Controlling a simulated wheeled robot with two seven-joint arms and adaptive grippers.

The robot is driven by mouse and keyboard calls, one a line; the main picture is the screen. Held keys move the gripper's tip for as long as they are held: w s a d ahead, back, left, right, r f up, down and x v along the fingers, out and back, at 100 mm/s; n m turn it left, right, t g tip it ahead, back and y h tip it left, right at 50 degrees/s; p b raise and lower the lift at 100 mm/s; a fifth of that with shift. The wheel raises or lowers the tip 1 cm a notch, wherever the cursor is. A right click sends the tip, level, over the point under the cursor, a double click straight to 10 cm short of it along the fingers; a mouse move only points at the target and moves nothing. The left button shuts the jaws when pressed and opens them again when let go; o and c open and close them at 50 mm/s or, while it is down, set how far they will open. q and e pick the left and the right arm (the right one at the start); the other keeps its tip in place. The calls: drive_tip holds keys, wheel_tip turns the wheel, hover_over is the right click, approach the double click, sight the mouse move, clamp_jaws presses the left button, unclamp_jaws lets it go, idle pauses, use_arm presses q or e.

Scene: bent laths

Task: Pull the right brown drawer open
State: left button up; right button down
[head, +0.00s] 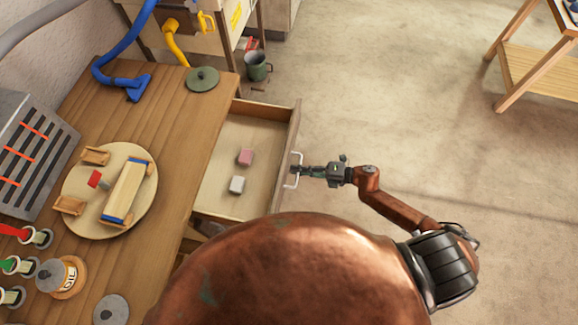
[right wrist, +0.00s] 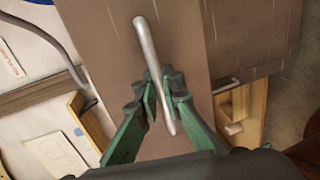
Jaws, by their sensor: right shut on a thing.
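The brown drawer (head: 228,160) stands well out from the wooden workbench in the head view. A pink block (head: 245,157) and a pale grey block (head: 237,184) lie inside it. Its light metal handle (head: 291,181) is on the front panel and also shows in the right wrist view (right wrist: 144,45). My right gripper (head: 300,170) is at the handle, and its green fingers (right wrist: 160,97) are shut on the bar. The drawer front (right wrist: 100,45) fills the upper middle of the wrist view. My left gripper is not in view.
Open floor (head: 400,120) lies to the right.

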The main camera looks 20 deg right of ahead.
drive_tip(key=shift+s+d+f, duration=0.1)
drive_tip(key=shift+s+d, duration=0.6)
drive_tip(key=shift+d, duration=0.2)
drive_tip(key=c, duration=2.1)
unclamp_jaws()
drive_tip(key=shift+w, duration=0.1)
drive_tip(key=shift+d, duration=0.15)
drive_tip(key=v, duration=1.2)
